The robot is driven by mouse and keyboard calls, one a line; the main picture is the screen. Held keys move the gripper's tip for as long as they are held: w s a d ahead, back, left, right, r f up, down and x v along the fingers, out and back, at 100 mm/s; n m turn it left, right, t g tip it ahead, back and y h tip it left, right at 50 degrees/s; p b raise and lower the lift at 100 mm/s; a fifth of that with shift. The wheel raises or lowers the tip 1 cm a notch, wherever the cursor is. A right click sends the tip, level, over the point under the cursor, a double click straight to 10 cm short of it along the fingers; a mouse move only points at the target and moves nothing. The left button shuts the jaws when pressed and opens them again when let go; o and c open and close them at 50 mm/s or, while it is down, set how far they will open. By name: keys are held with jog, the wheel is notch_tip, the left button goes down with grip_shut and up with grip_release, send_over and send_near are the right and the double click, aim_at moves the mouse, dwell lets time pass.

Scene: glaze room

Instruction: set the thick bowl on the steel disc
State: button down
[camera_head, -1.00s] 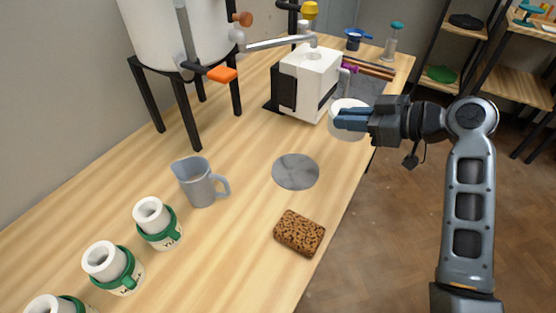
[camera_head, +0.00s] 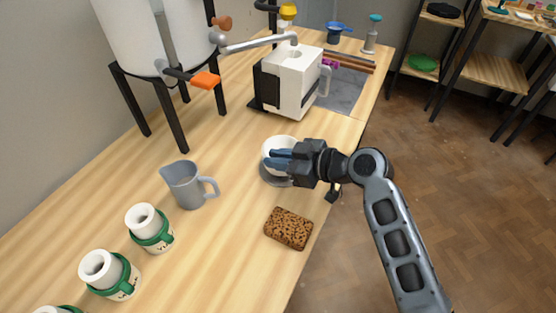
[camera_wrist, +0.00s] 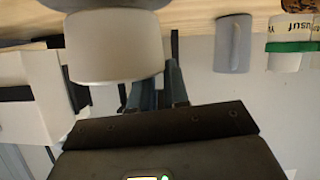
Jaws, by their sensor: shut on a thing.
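The thick bowl (camera_head: 279,145) is white and held at my gripper (camera_head: 275,160), whose blue fingers are shut on its wall. The steel disc (camera_head: 267,179) is a grey round on the wooden table, partly hidden behind the bowl and gripper. The bowl is over the disc, roughly upright; I cannot tell if they touch. In the wrist view, which is upside down, the pale bowl (camera_wrist: 113,50) fills the upper left, with the disc's dark edge (camera_wrist: 105,4) against its base. The fingers (camera_wrist: 158,88) show beside the bowl.
A grey pitcher (camera_head: 185,186) stands left of the disc, and a brown sponge (camera_head: 289,228) lies in front of it. Several white-and-green cups (camera_head: 150,235) line the left front. A white machine (camera_head: 291,85) and a large container on black legs (camera_head: 138,40) stand behind.

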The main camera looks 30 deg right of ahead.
jog(key=shift+f, duration=0.7)
jog(key=c, duration=1.1)
grip_release()
jog(key=shift+f, duration=0.1)
jog(key=b+v, duration=0.1)
jog(key=v, duration=1.1)
jog(key=shift+b, duration=0.3)
